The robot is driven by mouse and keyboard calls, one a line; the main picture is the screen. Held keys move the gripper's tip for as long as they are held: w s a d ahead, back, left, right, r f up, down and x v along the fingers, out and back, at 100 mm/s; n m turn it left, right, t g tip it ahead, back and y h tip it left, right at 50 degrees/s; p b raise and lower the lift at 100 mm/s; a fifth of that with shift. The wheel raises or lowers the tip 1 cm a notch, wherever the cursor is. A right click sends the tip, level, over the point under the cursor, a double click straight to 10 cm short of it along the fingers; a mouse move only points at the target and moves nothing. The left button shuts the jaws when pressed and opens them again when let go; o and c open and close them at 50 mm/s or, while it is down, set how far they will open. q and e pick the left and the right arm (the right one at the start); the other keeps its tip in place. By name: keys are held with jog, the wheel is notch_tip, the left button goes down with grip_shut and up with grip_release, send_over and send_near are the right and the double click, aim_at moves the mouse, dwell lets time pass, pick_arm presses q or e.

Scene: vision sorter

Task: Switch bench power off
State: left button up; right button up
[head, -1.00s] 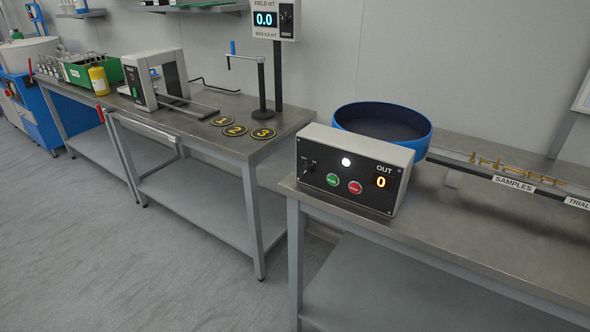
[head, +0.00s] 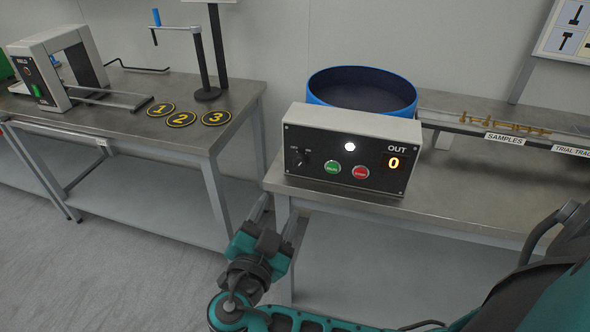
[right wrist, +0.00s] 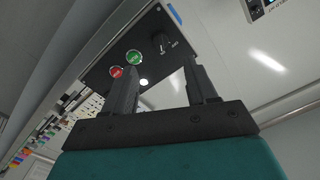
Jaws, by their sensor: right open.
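The control box (head: 350,128), grey with a black front panel, stands on the near edge of the right bench. Its panel carries a small dark rotary switch (head: 301,157) at the left, a lit white lamp (head: 350,146), a green button (head: 333,167), a red button (head: 360,172) and an orange display reading 0 (head: 394,162). The rotary switch also shows in the right wrist view (right wrist: 165,44). My right gripper (head: 278,214) is open and empty, in front of and below the box's left end, apart from it. My left gripper is not in view.
A blue bowl (head: 362,75) stands behind the box, and a rail marked SAMPLES (head: 504,138) with brass parts lies to its right. The left bench (head: 200,131) holds a grey machine (head: 60,65), a post stand (head: 207,92) and numbered discs. A gap separates the benches.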

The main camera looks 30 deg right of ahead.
aim_at(297, 167)
jog(key=x, duration=0.4)
jog(key=p+x, duration=0.1)
jog(key=x, duration=0.3)
jog(key=p+x, duration=0.1)
jog(key=x, duration=0.3)
jog(key=shift+s+d+r, duration=0.1)
jog(key=shift+s+r, duration=0.05)
jog(key=shift+r, duration=0.15)
jog(key=shift+w+d, duration=0.2)
jog(key=shift+d, duration=0.05)
